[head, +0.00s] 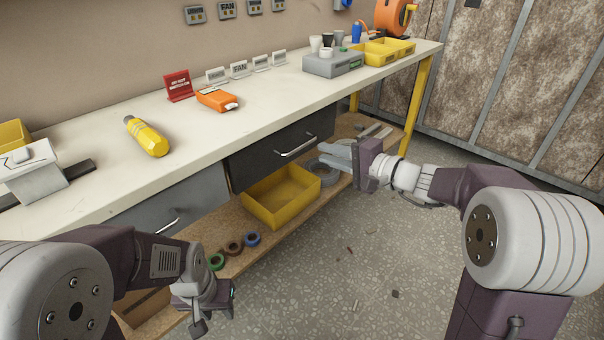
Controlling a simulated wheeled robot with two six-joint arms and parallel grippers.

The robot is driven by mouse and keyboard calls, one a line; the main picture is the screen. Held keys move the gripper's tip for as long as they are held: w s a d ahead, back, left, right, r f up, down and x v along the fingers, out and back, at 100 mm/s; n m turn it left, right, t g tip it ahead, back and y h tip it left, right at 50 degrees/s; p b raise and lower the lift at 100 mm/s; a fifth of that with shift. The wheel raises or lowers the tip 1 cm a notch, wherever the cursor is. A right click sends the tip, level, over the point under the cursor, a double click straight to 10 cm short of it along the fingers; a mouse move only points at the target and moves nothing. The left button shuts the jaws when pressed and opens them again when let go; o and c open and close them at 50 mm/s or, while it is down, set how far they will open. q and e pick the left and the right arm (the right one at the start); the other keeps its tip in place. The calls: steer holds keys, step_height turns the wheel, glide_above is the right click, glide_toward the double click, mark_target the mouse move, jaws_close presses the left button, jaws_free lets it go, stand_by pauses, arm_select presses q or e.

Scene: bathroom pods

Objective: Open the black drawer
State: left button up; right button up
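The black drawer (262,153) sits under the white worktop, its front looking flush with the bench, so it appears shut. Its silver bar handle (296,146) is at the right of the middle of the front. My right gripper (322,155) is just to the right of the handle, pointing left, with its pale fingers apart and nothing seen between them. It looks clear of the handle, though the depth gap is hard to judge. My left gripper (217,312) hangs low at the front left, away from the drawer, with its fingers apart and empty.
A grey drawer (150,213) with its own handle is left of the black one. A yellow bin (283,213) and several tape rolls (233,248) stand on the lower wooden shelf. A yellow leg (416,97) supports the bench's right end.

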mark_target(302, 145)
steer(key=b+x, duration=0.1)
steer(key=x, duration=0.8)
steer(key=shift+f, duration=0.1)
jaws_close()
stand_by(1.3)
